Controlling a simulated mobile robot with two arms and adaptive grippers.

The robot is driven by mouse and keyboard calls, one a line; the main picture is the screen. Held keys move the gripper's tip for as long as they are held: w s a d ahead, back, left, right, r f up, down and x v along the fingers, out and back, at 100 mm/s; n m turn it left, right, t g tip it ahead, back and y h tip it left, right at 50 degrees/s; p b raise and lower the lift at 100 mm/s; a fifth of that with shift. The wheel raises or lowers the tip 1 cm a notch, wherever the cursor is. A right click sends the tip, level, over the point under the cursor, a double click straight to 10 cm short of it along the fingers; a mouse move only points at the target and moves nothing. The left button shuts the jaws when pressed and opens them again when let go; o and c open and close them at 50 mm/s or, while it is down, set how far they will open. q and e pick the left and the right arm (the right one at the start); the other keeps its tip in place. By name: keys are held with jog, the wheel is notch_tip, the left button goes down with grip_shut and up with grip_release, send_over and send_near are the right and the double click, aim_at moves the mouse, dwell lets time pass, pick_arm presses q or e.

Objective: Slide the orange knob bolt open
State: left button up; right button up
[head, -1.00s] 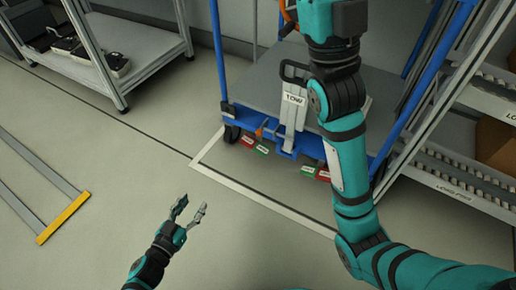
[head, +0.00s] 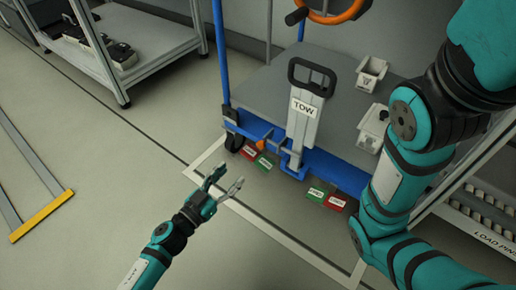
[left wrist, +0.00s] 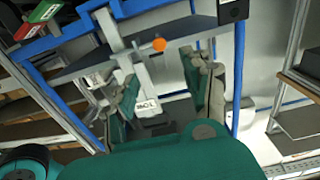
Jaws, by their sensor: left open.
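The orange knob (head: 261,144) sits on a bolt at the front blue edge of the cart, left of the tow handle. It also shows in the left wrist view (left wrist: 159,44), above and beyond the fingers. My left gripper (head: 231,178) is open and empty, in front of the cart and short of the knob, touching nothing. Its spread fingers show in the left wrist view (left wrist: 162,75). The bolt's rod is too small to tell how far it is slid. My right arm crosses the right side of the head view, and its gripper is out of view.
The blue cart (head: 350,172) carries a grey TOW handle (head: 302,125) upright at its front. Red and green cards (head: 264,163) lie at its front edge. White bins (head: 371,74) stand on its deck. An orange ring (head: 338,12) is above. Floor around my left gripper is clear.

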aim_at(259, 146)
pick_arm(q)
jog(key=b+x, duration=0.3)
jog(key=x, duration=1)
grip_shut()
jog(key=w+a, duration=0.1)
jog(key=a, duration=0.1)
jog(key=w+a+p, duration=0.1)
jog(key=w+a, duration=0.1)
jog(key=shift+w+a+p, duration=0.15)
jog(key=shift+a+p, duration=0.1)
jog(key=shift+p, duration=0.05)
